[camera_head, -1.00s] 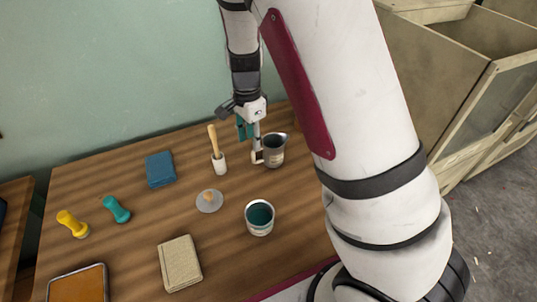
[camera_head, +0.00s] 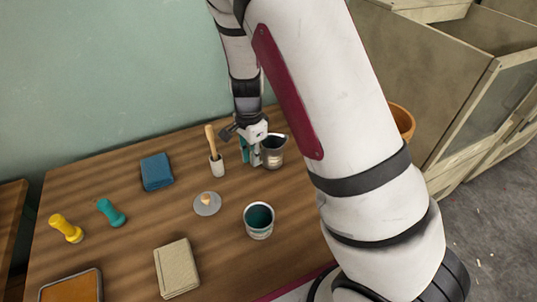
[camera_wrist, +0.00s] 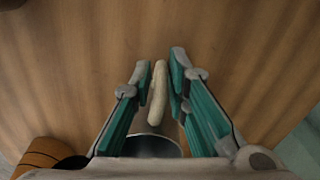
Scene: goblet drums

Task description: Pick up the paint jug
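The paint jug (camera_head: 274,149) is a grey metal jug with a pale handle, upright near the back right of the table. In the wrist view its pale handle (camera_wrist: 158,92) stands between my two fingers, and its round rim (camera_wrist: 160,143) shows below, partly hidden by my gripper. My gripper (camera_head: 252,156) points down at the left side of the jug. In the wrist view my gripper (camera_wrist: 159,68) is open, its teal fingers on either side of the handle, with a narrow gap at the left and a gap at the right.
A tin of teal paint (camera_head: 259,221) stands in front. A blue book (camera_head: 157,171), a grey disc (camera_head: 207,204) and a beige book (camera_head: 177,268) lie further left. An orange pot (camera_head: 403,122) is behind my arm.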

